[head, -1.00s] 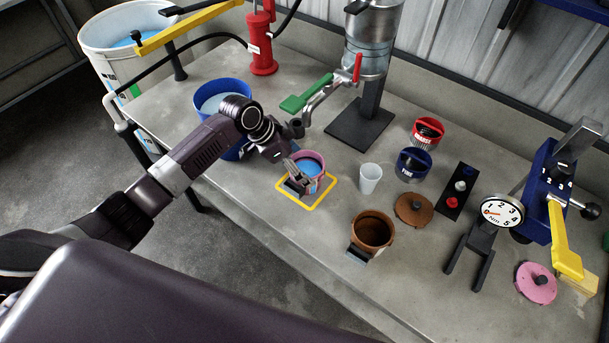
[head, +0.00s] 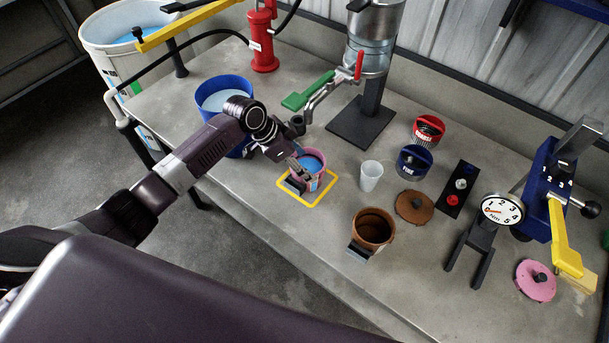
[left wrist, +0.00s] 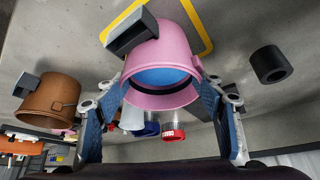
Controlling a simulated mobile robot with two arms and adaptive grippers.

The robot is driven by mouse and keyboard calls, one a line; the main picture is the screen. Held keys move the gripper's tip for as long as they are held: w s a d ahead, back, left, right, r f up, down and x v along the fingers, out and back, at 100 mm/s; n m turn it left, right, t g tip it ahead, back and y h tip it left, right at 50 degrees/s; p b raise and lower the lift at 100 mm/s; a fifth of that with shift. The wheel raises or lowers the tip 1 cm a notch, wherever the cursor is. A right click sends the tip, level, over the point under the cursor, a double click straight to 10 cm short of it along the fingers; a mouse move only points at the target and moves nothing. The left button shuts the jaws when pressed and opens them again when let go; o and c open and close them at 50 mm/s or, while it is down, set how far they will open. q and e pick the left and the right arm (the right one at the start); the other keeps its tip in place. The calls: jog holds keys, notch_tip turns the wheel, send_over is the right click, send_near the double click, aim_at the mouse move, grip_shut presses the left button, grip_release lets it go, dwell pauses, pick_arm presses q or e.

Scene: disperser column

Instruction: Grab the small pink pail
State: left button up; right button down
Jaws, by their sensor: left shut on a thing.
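The small pink pail (head: 320,182) is at the yellow square outline (head: 318,203) near the table's front edge, with blue contents inside and a dark block on its side. My left gripper (head: 297,165) reaches it from the left and is shut on it. In the left wrist view the pink pail (left wrist: 172,38) sits between the two blue-padded fingers. I cannot tell whether its base touches the table. My right gripper is not in view.
A blue bucket (head: 238,88) stands left, behind my arm. A metal dispenser with a spout (head: 325,92) stands behind the pail. A white cup (head: 371,172) is close on the right, then a brown pail (head: 388,238) and a brown lid (head: 428,213).

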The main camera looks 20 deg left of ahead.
pick_arm(q)
jog(key=shift+w, duration=0.1)
jog(key=shift+c, duration=0.7)
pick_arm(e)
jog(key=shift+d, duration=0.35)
pick_arm(q)
jog(key=shift+r, duration=0.1)
